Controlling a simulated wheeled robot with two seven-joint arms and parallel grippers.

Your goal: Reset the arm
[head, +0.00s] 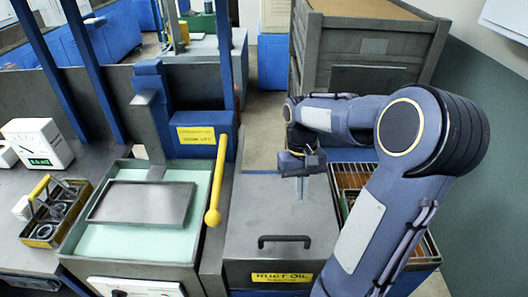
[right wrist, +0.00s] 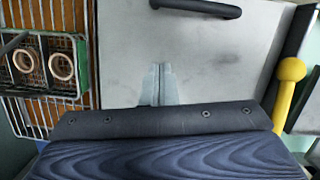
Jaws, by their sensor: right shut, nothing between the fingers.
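My right arm reaches in from the right in the head view. Its gripper (head: 302,188) points down above the grey lid (head: 262,215) of the rust oil tank. In the right wrist view the two fingers (right wrist: 158,85) are together with nothing between them, over the bare lid (right wrist: 110,40). The lid's dark handle (head: 284,240) lies nearer the front, and it also shows at the top of the right wrist view (right wrist: 200,8). My left gripper is not in view.
A metal basket with rings (right wrist: 45,65) sits in the orange-floored rack beside the lid. Left of the lid are a yellow ball-ended lever (head: 213,216) and a tank with a metal plate (head: 142,203). Another ring basket (head: 42,232) stands further left. A large grey crate (head: 370,50) is behind.

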